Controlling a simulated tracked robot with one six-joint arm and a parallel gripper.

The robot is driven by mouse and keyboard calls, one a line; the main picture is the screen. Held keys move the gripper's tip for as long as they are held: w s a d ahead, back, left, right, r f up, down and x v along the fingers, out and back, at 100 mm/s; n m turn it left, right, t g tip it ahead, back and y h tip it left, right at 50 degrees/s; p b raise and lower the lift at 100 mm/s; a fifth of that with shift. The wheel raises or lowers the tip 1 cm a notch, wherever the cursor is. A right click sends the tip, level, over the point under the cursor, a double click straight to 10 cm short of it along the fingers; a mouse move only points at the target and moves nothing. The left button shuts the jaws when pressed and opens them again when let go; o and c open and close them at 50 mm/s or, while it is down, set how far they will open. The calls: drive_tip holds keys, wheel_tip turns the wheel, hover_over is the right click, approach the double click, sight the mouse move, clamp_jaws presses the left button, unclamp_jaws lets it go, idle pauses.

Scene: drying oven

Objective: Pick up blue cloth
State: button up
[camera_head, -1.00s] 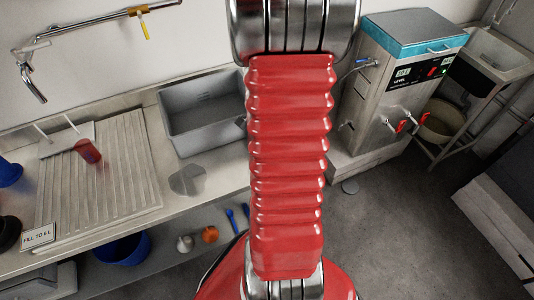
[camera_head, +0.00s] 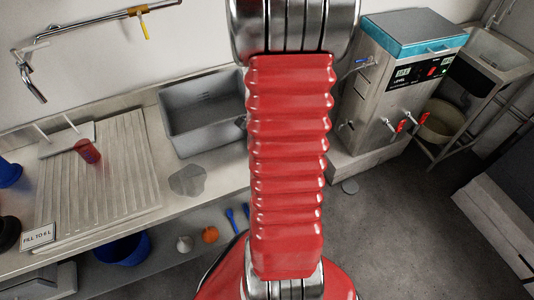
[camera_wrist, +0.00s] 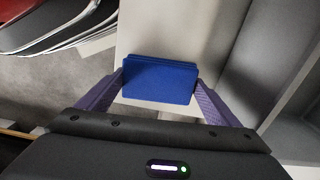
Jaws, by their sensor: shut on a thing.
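The blue cloth (camera_wrist: 158,80) shows in the wrist view as a folded blue rectangle between the two purple fingers of my gripper (camera_wrist: 158,88). My gripper is shut on it, with a finger against each of its left and right sides. A pale counter surface lies behind the cloth in that view. I cannot tell how far the cloth is from that surface. In the head view, my own red arm covers the middle, and neither the gripper nor the cloth can be seen.
A grey sink basin (camera_head: 200,112) is left of my arm, beside a ribbed draining board (camera_head: 100,180) with a red cup (camera_head: 88,151). A steel boiler (camera_head: 395,90) stands at right. A wet-looking patch (camera_head: 188,180) marks the counter. Grey floor (camera_head: 390,240) is clear at lower right.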

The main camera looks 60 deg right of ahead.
drive_tip(key=shift+c, duration=0.5)
wheel_tip(320, 180, up, 10)
idle(0.4)
idle(0.3)
drive_tip(key=o, duration=0.5)
drive_tip(key=c, duration=0.4)
